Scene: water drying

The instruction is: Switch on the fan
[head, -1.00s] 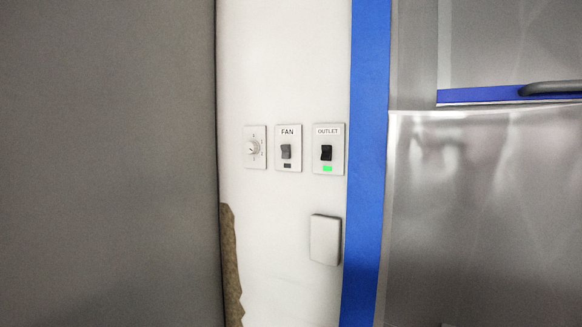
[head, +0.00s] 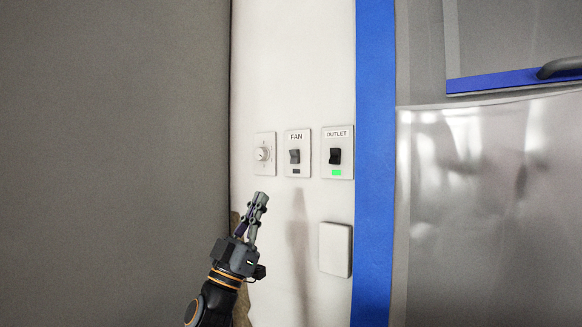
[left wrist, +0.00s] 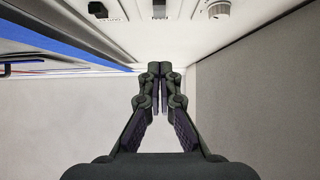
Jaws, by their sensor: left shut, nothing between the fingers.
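The fan switch (head: 295,157) is a dark rocker on a white plate labelled FAN, on the white wall. The small indicator below the rocker is dark. My left gripper (head: 260,198) is shut and empty, below and to the left of the fan plate, apart from it. In the left wrist view its fingertips (left wrist: 160,68) meet in front of the wall. A dark switch (left wrist: 159,9) shows at the top edge there, cut off by the frame. My right gripper is in neither view.
A dial plate (head: 264,153) is left of the fan switch. An OUTLET switch (head: 335,155) with a lit green indicator is to its right. A blank plate (head: 335,249) sits below. A grey panel (head: 115,160) stands at left, a blue strip (head: 375,160) at right.

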